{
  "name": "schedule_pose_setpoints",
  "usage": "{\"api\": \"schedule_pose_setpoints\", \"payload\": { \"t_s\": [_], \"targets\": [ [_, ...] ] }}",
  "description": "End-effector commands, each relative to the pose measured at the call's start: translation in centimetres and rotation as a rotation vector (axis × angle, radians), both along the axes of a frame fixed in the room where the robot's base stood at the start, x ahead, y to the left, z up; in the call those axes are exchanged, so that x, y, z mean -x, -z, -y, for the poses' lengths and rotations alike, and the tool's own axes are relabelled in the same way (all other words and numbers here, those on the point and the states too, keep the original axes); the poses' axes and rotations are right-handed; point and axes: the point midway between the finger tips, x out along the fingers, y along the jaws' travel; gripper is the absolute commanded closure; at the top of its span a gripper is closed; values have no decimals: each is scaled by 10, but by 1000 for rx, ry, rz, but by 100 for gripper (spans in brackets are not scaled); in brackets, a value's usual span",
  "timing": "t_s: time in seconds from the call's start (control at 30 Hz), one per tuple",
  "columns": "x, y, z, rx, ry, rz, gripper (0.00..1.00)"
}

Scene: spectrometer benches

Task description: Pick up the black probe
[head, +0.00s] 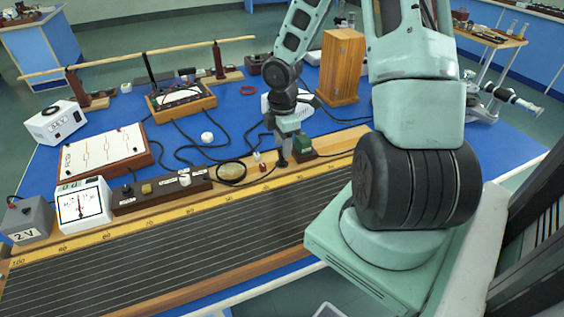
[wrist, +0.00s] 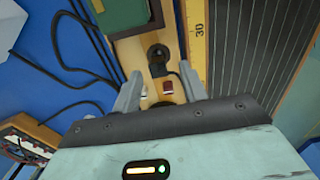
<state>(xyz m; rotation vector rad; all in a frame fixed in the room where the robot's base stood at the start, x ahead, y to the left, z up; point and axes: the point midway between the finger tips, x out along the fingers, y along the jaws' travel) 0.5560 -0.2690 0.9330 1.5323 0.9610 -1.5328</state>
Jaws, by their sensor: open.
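The black probe (wrist: 158,56) appears to be the dark, round-topped piece on the wooden strip, seen from above in the wrist view. In the head view a dark upright piece (head: 282,159) below my gripper looks like the same thing, partly hidden. My gripper (wrist: 161,72) is open, with one grey finger on each side of the strip. The probe lies between the finger lines, near the tips, and I cannot tell whether the fingers reach its height. In the head view my gripper (head: 284,143) points down over the strip's back edge.
A green block (head: 303,145) on a dark base stands close beside the probe. A small red piece (wrist: 168,86) and a white piece (wrist: 145,89) sit near it. Black cables (head: 232,172) loop nearby. A wooden box (head: 342,65) stands behind. The ruled board (head: 170,245) lies in front.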

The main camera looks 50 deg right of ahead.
Motion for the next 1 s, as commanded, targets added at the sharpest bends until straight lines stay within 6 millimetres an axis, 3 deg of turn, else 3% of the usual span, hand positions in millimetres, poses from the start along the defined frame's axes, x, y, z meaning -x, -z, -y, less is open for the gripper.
{"api": "schedule_pose_setpoints", "payload": {
  "t_s": [0.2, 0.53, 0.7, 1.0],
  "targets": [
    [-2, 34, 0, -1, -2, -2, 57],
    [-3, 39, 1, 0, 0, 1, 57],
    [-3, 39, 1, 0, 0, 1, 100],
    [-3, 37, 1, 1, 0, 2, 100]
  ]
}}
